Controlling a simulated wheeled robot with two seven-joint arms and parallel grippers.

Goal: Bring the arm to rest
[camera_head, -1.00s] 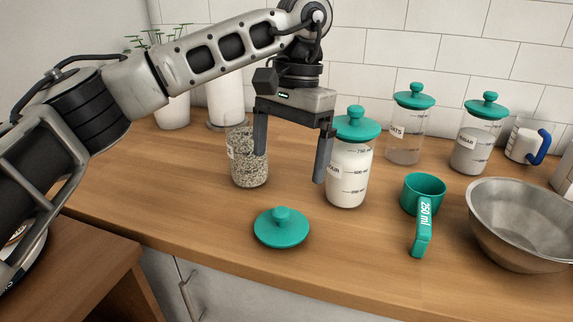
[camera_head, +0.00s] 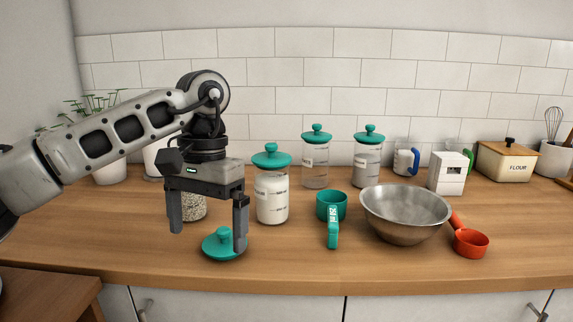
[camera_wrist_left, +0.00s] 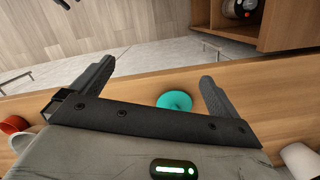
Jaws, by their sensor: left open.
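My left gripper (camera_head: 208,238) hangs from its arm with two dark fingers apart and nothing between them. It is over the front left of the counter. One finger overlaps a loose teal lid (camera_head: 216,246) in the head view; I cannot tell whether they touch. The lid also shows beyond and between the spread fingers in the left wrist view (camera_wrist_left: 174,101). An open glass jar of grainy contents (camera_head: 194,208) is partly hidden behind the gripper. My right gripper is not in view.
Near the gripper stand a teal-lidded jar of white powder (camera_head: 272,200), a teal measuring cup (camera_head: 333,212) and a metal bowl (camera_head: 405,220). A red measuring cup (camera_head: 471,242) lies farther right. More lidded jars (camera_head: 316,160) stand behind. The front middle strip of the counter is clear.

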